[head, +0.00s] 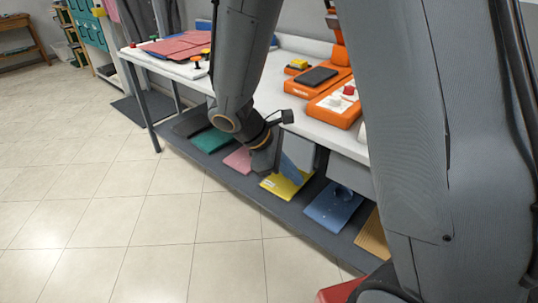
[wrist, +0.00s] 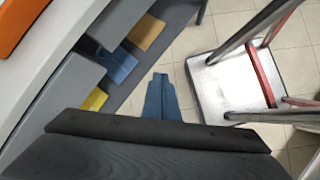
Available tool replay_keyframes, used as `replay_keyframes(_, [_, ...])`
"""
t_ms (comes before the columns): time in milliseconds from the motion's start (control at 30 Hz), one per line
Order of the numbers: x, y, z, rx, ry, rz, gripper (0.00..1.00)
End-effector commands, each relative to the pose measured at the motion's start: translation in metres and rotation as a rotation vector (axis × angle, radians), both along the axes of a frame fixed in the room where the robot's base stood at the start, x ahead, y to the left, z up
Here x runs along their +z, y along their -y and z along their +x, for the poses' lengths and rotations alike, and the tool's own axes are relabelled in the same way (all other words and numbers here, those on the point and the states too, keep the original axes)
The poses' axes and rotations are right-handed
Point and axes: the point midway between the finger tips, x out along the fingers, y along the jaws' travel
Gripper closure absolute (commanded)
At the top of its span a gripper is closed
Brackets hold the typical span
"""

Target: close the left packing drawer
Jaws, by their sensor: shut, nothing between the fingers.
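The left packing drawer (head: 300,151) is a grey box under the white table's front edge, partly hidden behind my arm in the head view. It also shows in the wrist view (wrist: 66,82) as a plain grey block at the left. I cannot tell how far out it stands. My gripper (head: 294,174) points down in front of this drawer, above the yellow folder. Its blue fingers are together and empty in the wrist view (wrist: 160,92), over the floor beside the shelf. I cannot tell whether it touches the drawer.
A second grey drawer (head: 348,176) is to the right. A low dark shelf (head: 222,165) holds flat folders, among them yellow (head: 283,187) and blue (head: 333,208). Orange devices (head: 322,82) stand on the table. A white-topped frame (wrist: 232,82) stands right in the wrist view. Tiled floor is clear at left.

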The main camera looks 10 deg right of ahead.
Motion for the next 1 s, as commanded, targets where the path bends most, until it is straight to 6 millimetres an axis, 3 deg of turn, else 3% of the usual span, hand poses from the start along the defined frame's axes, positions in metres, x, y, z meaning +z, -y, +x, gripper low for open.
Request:
replay_keyframes(33, [-0.024,-0.008,0.025,0.139,-0.043,-0.090,1.00])
replay_keyframes(167, [-0.048,-0.032,0.090,0.467,-0.108,-0.337,1.00])
replay_keyframes(300, [-0.064,-0.072,0.145,0.721,-0.126,-0.556,1.00])
replay_keyframes(500, [-0.071,-0.112,0.181,0.888,-0.115,-0.717,1.00])
replay_keyframes(667, [-0.072,-0.109,0.191,0.907,-0.111,-0.739,1.00])
replay_keyframes(1000, [-0.091,-0.059,0.225,0.901,-0.114,-0.736,1.00])
